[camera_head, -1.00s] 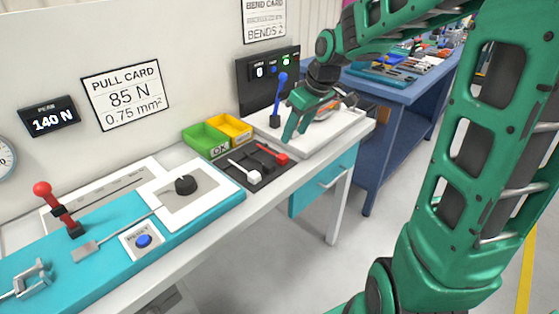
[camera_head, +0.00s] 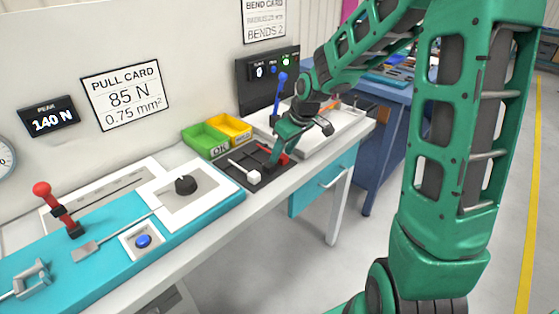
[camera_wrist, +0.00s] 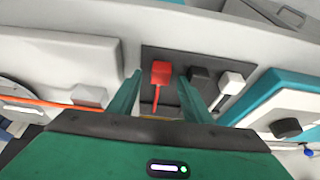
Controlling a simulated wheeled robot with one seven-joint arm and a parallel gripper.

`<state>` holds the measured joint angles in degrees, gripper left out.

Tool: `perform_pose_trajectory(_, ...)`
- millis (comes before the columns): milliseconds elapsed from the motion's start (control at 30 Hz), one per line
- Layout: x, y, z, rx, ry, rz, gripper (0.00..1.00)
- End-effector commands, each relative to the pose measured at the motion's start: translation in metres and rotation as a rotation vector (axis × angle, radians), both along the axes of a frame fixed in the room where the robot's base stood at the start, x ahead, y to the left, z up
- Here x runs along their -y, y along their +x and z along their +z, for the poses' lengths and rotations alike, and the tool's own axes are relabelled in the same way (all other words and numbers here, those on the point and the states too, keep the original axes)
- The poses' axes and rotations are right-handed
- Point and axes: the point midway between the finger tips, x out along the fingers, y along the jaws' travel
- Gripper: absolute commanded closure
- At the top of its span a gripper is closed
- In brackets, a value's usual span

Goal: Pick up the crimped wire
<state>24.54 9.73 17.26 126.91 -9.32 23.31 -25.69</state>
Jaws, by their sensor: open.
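My gripper (camera_head: 272,163) is open and empty over the dark tray (camera_head: 248,182). In the wrist view its fingertips (camera_wrist: 158,82) stand on either side of a red block with a thin red stem (camera_wrist: 160,72), apart from it. The red piece (camera_head: 284,158) is partly hidden by my gripper in the head view. A black piece (camera_wrist: 202,80) and a white block with a stem (camera_wrist: 233,81) lie beside it in the tray. An orange-red wire (camera_wrist: 35,101) lies on the white surface at left. I cannot tell which piece is the crimped wire.
Green (camera_head: 204,138) and yellow (camera_head: 234,128) bins stand behind the tray. A blue-knobbed lever (camera_head: 281,80) rises close to my gripper. The teal pull fixture (camera_head: 110,262) is at left; its display (camera_head: 50,117) reads 140 N.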

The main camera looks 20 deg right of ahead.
Motion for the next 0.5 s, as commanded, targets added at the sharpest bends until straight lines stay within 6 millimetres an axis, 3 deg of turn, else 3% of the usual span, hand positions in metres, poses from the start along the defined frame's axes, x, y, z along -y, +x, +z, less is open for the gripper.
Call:
perform_pose_trajectory(267,-0.0005,0.0011,-0.0023,0.000,-0.001,0.000,0.55)
perform_pose_trajectory(433,-0.0003,0.0010,-0.0023,0.000,-0.001,0.000,0.95)
perform_pose_trajectory(500,-0.0003,0.0010,-0.0023,0.000,-0.001,0.000,1.00)
